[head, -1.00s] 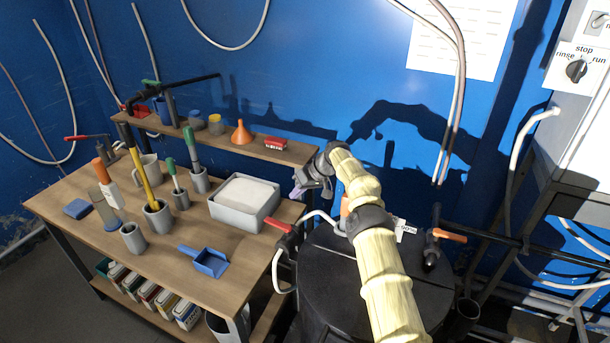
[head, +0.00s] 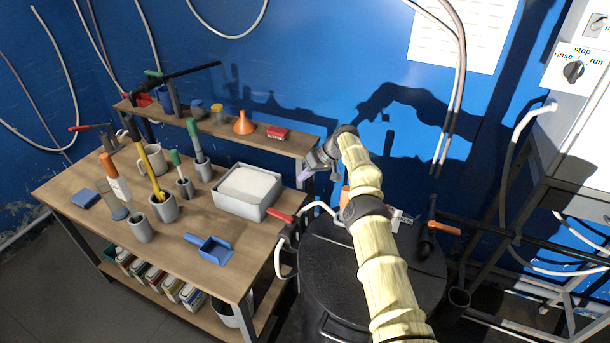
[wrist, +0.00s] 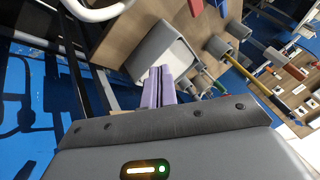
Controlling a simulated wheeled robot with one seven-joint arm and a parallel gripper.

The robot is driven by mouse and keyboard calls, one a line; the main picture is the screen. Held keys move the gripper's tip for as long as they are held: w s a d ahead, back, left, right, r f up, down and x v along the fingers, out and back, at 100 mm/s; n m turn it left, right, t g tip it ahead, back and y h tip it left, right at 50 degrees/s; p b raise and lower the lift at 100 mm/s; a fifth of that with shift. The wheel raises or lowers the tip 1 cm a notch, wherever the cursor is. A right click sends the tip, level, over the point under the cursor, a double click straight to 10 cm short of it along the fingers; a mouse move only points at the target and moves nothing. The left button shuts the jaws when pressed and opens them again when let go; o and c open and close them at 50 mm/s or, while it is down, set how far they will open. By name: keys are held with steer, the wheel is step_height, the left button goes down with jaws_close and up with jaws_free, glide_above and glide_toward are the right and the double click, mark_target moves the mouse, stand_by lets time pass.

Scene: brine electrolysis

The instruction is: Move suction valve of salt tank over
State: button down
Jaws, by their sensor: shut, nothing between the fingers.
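A black round tank (head: 330,262) stands to the right of the workbench. A valve with a red handle (head: 281,215) sits at its left, by the bench edge, with a white hose running over the tank lid. A second valve with an orange handle (head: 444,228) stands at the tank's right. I cannot tell which is the suction valve. My gripper (head: 303,174) is above and a little behind the red handle, apart from it, with its lilac fingers shut and empty. In the wrist view the shut fingers (wrist: 160,86) show in front of the bench. My arm hides part of the lid.
The workbench (head: 120,200) holds a grey tray of white material (head: 247,192), a blue scoop (head: 211,250) and several grey cups with tools. A shelf (head: 190,128) with a funnel (head: 244,124) runs along the wall. A grey cabinet (head: 575,130) stands at right.

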steer(key=s+a+r+h, duration=0.3)
steer(key=s+r, duration=0.4)
steer(key=r, duration=0.2)
steer(key=s+d+r+m+h, duration=0.1)
steer(key=s+d, duration=0.4)
steer(key=s, duration=0.7)
steer(key=s+d+r+m+h, duration=0.1)
steer(key=s+d+m, duration=0.2)
steer(key=s, duration=0.9)
steer(key=s+d+r+m+t+h, duration=0.1)
steer(key=s+d+m+h, duration=0.1)
steer(key=s+d, duration=0.5)
steer(key=s, duration=0.6)
steer(key=shift+m, duration=0.4)
steer(key=shift+r, duration=0.1)
